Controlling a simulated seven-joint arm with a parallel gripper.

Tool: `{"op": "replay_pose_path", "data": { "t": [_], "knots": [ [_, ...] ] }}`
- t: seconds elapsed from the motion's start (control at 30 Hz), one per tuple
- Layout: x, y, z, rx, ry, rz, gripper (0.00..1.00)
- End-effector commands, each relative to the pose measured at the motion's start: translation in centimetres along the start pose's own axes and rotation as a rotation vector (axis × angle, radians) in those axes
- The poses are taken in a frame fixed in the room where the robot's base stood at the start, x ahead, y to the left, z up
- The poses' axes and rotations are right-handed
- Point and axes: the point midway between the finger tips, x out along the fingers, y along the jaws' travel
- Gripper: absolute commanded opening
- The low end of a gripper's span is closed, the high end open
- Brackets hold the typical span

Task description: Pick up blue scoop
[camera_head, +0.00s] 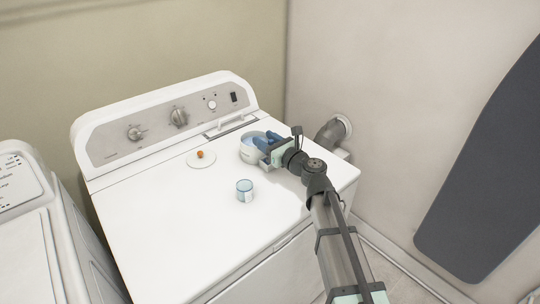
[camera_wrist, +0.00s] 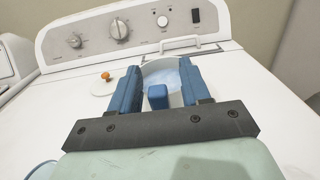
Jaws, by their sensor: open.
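The blue scoop (camera_wrist: 157,97) shows in the wrist view as a short blue handle end between my fingers. The rest of it is hidden or hard to make out. It is at the near side of a round white container (camera_head: 248,157) holding pale blue contents (camera_wrist: 162,74). My gripper (camera_head: 268,143) is at this container on the washer top. In the wrist view, my gripper (camera_wrist: 159,67) is open, with one blue finger on each side of the handle and visible gaps to it. In the head view my fingers hide the scoop.
A white lid (camera_head: 200,161) with an orange-brown knob lies left of the container. A small light blue cup (camera_head: 244,191) stands in front. The washer's control panel (camera_head: 160,121) rises behind. The washer top's left part is clear. A wall pipe (camera_head: 331,132) is at right.

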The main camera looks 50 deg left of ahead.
Motion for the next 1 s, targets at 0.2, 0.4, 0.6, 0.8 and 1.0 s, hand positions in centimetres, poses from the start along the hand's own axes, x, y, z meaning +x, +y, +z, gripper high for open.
{"op": "replay_pose_path", "data": {
  "t": [0.2, 0.4, 0.6, 0.8, 1.0],
  "knots": [
    [-0.06, 0.01, 0.0, 0.0, 0.0, 0.0, 0.34],
    [-0.07, 0.01, 0.0, 0.0, 0.0, 0.0, 0.15],
    [-0.07, 0.0, 0.0, 0.0, 0.0, 0.0, 0.0],
    [-0.07, 0.0, 0.0, 0.0, 0.0, 0.0, 0.0],
    [-0.06, 0.0, 0.74, -0.001, -0.001, 0.0, 0.0]
  ]
}}
